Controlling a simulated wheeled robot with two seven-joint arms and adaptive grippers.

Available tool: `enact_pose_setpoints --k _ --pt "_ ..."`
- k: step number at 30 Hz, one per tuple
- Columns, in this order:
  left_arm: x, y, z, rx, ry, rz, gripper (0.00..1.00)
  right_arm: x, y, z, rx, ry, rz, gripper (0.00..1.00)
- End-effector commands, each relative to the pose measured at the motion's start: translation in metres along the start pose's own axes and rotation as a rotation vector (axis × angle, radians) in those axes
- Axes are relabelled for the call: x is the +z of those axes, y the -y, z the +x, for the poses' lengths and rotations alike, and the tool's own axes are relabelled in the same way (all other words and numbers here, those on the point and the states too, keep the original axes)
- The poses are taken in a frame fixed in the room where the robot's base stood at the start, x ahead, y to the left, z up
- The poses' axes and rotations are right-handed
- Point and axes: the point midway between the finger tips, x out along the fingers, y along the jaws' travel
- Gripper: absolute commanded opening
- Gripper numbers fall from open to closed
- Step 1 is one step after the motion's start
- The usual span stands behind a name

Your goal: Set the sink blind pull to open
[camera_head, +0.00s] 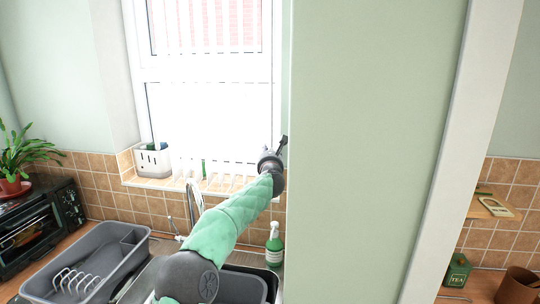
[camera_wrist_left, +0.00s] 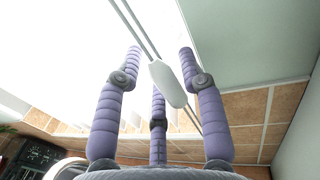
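The blind pull (camera_wrist_left: 168,84) is a white, rounded, elongated weight on thin cords in the left wrist view. It hangs tilted in that picture, between the spread purple-grey fingers of my left gripper (camera_wrist_left: 160,62). The fingers look open, with no clear contact on the pull. In the head view my left gripper (camera_head: 282,146) is at the right edge of the window, beside the green wall. The pull cannot be made out there. The white blind slats (camera_head: 215,165) hang in front of the bright window (camera_head: 205,108). My right gripper is in neither view.
A green wall section (camera_head: 370,130) stands close to the right of my left gripper. Below are a grey dish rack (camera_head: 85,270), a tap (camera_head: 195,205) and a green bottle (camera_head: 274,245). A white caddy (camera_head: 152,162) stands on the sill.

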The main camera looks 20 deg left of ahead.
Motion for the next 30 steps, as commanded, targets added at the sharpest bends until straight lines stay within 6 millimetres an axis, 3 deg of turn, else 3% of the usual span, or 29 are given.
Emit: enact_pose_setpoints --k 11,30 --pt "0.001 -0.001 -0.017 0.001 0.000 0.002 0.39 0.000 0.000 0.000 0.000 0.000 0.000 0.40" --pt "0.001 0.000 -0.100 -0.001 0.001 0.000 0.39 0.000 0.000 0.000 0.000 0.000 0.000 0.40"
